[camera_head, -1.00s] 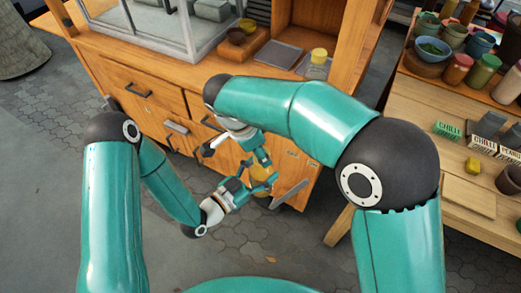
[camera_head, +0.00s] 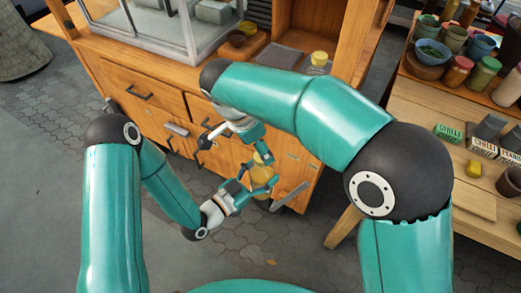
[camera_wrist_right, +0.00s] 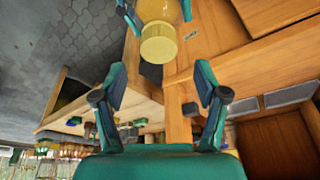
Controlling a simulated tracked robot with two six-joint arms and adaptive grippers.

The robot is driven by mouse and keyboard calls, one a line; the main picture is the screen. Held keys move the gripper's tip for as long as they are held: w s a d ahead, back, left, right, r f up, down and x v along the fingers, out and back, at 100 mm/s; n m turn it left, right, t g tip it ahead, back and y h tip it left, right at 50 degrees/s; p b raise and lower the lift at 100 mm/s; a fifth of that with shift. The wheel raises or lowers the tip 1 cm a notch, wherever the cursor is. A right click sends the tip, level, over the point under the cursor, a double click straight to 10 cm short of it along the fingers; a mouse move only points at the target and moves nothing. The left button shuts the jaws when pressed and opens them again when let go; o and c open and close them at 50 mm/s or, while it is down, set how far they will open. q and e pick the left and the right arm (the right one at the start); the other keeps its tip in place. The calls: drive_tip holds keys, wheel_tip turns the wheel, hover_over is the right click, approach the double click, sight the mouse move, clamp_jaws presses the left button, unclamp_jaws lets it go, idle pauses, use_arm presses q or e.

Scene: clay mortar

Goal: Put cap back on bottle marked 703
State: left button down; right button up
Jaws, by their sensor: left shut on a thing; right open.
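My left gripper (camera_head: 258,181) is shut on a bottle (camera_head: 263,186) with yellowish contents and holds it in the air in front of the cart. In the right wrist view, a yellow cap (camera_wrist_right: 158,43) sits at the end of the bottle (camera_wrist_right: 156,10) facing my right gripper. It looks seated, but I cannot tell how tightly. My right gripper (camera_head: 259,150) is open just above the cap. Its two fingers (camera_wrist_right: 160,90) stand apart with nothing between them. No number on the bottle is readable.
Another yellow-capped jar (camera_head: 319,63) stands on the wooden cart top, beside a grey tray (camera_head: 279,57) and small bowls (camera_head: 237,37). The cart's drawer front (camera_head: 140,92) is close behind the grippers. A side table (camera_head: 468,195) with jars and boxes stands at the right.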

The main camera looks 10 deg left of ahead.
drive_tip(key=shift+r, duration=0.5)
drive_tip(key=shift+c, duration=0.5)
